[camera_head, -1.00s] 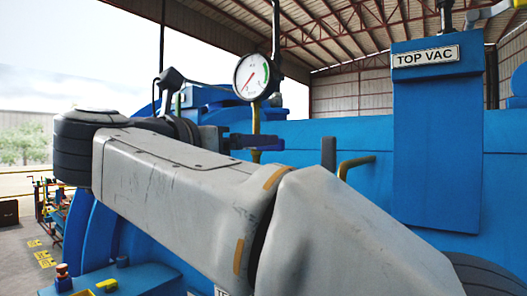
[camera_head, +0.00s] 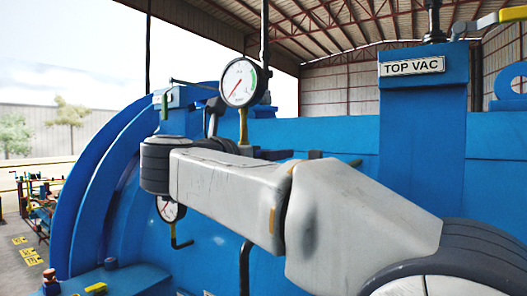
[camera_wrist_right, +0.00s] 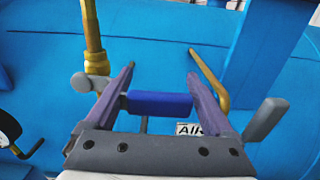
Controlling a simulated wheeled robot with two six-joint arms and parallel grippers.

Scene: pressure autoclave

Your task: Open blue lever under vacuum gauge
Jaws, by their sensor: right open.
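The vacuum gauge (camera_head: 238,82) with a white dial stands on a brass pipe in the head view. The blue lever (camera_wrist_right: 160,103) lies crosswise between the fingers of my right gripper (camera_wrist_right: 161,70) in the right wrist view. The gripper is open, with one finger on each side of the lever. I cannot tell whether either finger touches it. In the head view only a small dark blue part of the lever (camera_head: 275,154) shows above my right arm. The gripper there is mostly hidden behind that arm. My left gripper is not in view.
The brass pipe (camera_wrist_right: 92,35) stands close to the left finger. A bent brass pipe (camera_wrist_right: 209,80) and a grey handle (camera_wrist_right: 265,119) are to the right. A lower gauge (camera_head: 170,208) shows below my arm. The TOP VAC block (camera_head: 420,130) stands at right.

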